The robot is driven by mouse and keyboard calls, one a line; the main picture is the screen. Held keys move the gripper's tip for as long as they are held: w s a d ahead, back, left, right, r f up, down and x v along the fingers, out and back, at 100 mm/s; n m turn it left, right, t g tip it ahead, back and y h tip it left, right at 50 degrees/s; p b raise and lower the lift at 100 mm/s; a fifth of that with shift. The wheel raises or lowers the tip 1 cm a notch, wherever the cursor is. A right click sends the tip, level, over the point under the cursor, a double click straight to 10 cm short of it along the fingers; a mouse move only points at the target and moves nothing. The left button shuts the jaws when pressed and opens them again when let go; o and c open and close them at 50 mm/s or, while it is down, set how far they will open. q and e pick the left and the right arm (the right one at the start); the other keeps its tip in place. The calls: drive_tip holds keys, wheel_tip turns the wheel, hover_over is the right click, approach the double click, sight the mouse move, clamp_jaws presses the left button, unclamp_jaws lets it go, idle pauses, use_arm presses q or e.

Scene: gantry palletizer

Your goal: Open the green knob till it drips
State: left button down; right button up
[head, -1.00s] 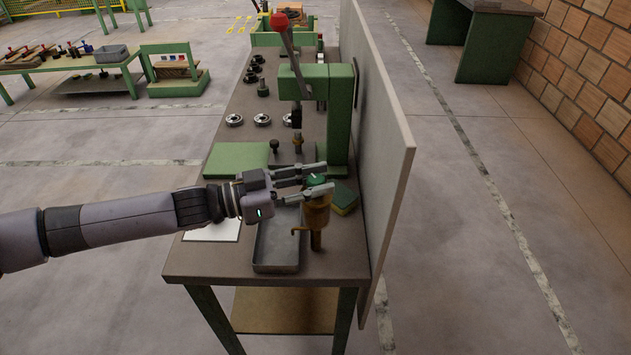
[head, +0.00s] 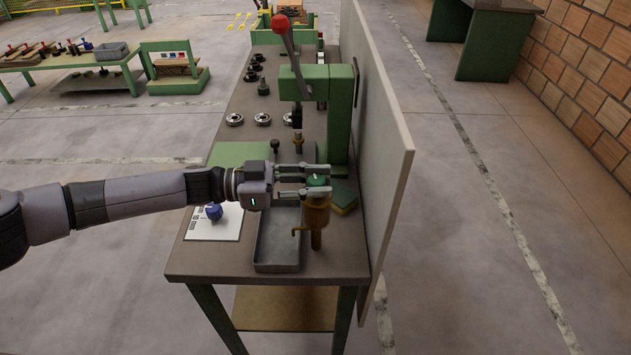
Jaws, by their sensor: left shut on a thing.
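The green knob (head: 316,181) sits on top of a brass oiler (head: 317,215) that stands upright near the front right of the bench. A thin spout sticks out from the oiler to the left, over the edge of a grey metal tray (head: 277,262). My left gripper (head: 318,181) reaches in from the left with its fingers on either side of the knob, shut on it. No drop shows at the spout at this size. My right gripper is not in view.
A white sheet with a blue knob-like thing (head: 213,212) lies left of the tray. A green and yellow sponge (head: 344,197) lies right of the oiler. Behind stands a green lever press (head: 338,120). A tall grey panel (head: 385,150) borders the bench's right side.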

use_arm(q)
drive_tip(key=shift+r, duration=0.15)
drive_tip(key=c, duration=1.3)
unclamp_jaws()
drive_tip(key=shift+d, duration=0.1)
drive_tip(key=a, duration=1.2)
drive_tip(key=shift+s+a, duration=0.1)
drive_tip(key=shift+s, duration=0.05)
